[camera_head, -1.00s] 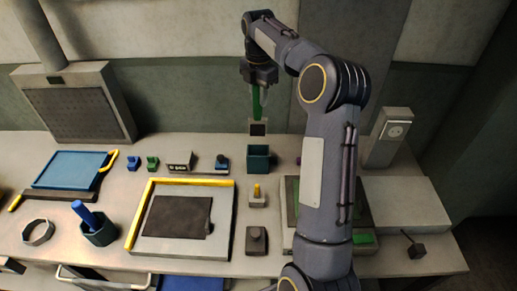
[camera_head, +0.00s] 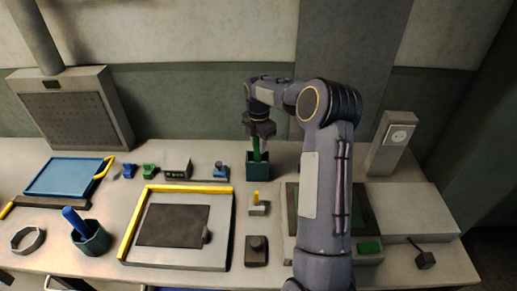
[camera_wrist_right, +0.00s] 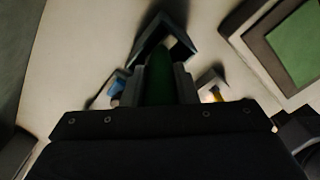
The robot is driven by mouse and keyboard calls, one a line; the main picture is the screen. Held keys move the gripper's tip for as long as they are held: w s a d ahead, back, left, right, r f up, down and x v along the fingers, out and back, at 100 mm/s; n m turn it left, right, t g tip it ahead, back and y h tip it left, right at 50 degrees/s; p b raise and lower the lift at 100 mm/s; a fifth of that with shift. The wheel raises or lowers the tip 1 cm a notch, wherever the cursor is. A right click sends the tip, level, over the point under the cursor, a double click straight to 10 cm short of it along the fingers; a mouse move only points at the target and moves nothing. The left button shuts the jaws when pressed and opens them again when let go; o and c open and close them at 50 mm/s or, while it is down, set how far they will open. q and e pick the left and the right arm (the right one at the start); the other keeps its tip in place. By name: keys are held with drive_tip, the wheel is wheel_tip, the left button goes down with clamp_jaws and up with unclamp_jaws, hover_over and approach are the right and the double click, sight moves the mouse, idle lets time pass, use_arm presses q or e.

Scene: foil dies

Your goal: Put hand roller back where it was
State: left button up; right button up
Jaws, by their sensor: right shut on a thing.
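The hand roller shows as a green handle (camera_head: 256,148) hanging upright from my right gripper (camera_head: 258,137). My right gripper is shut on it, and the handle also shows between the fingers in the right wrist view (camera_wrist_right: 159,78). The roller's lower end is hidden inside the dark teal square holder (camera_head: 258,171) on the table. I cannot tell whether the roller rests on the holder's floor. My left gripper is not in view.
A yellow-edged frame (camera_head: 128,225) with a dark sheet lies left of the holder. A small block with a yellow peg (camera_head: 257,209) and a dark knob block (camera_head: 256,251) stand in front. A blue-handled tool stands in a round cup (camera_head: 91,240). Several small items line the back left.

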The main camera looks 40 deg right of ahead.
drive_tip(key=shift+f, duration=0.3)
drive_tip(key=shift+s+a+f, duration=0.15)
drive_tip(key=shift+s+f, duration=0.05)
drive_tip(key=shift+f, duration=0.2)
drive_tip(key=o, duration=0.7)
drive_tip(key=shift+f, duration=0.1)
drive_tip(key=shift+o, duration=1.4)
drive_tip(key=shift+w, duration=0.15)
